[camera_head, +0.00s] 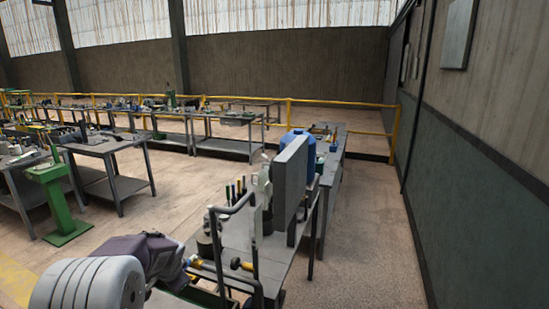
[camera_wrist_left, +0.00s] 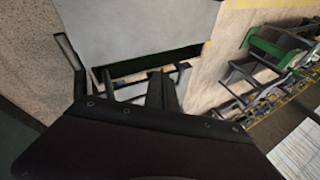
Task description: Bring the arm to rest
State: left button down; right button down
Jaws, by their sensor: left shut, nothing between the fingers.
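My left arm (camera_head: 90,285) comes in at the lower left of the head view, a pale ribbed joint followed by a dark purplish link. Its gripper cannot be made out there. In the left wrist view, my left gripper (camera_wrist_left: 162,90) shows as two dark fingers close together, shut with nothing between them. A flat grey surface (camera_wrist_left: 135,30) lies beyond the fingers. My right gripper is in neither view.
A grey workbench (camera_head: 235,262) with a black tube frame, tools and an upright grey panel (camera_head: 290,180) stands close to the arm. A blue container (camera_head: 298,148) is behind it. A wall (camera_head: 480,190) bounds the right. Open floor (camera_head: 365,235) lies between.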

pick_arm(q)
jog(key=s+d+f+n+g+h, duration=0.1)
jog(key=s+d+h, duration=0.1)
jog(key=s+d, duration=0.7)
jog(key=s+d+f+n+g+h, duration=0.1)
jog(key=s+d+f+n, duration=0.2)
jog(key=s, duration=0.3)
jog(key=s+d+f+n+g, duration=0.2)
jog(key=s+d+f, duration=0.1)
jog(key=s, duration=0.4)
jog(key=shift+s+d+n+h, duration=0.25)
jog(key=shift+n+h, duration=0.15)
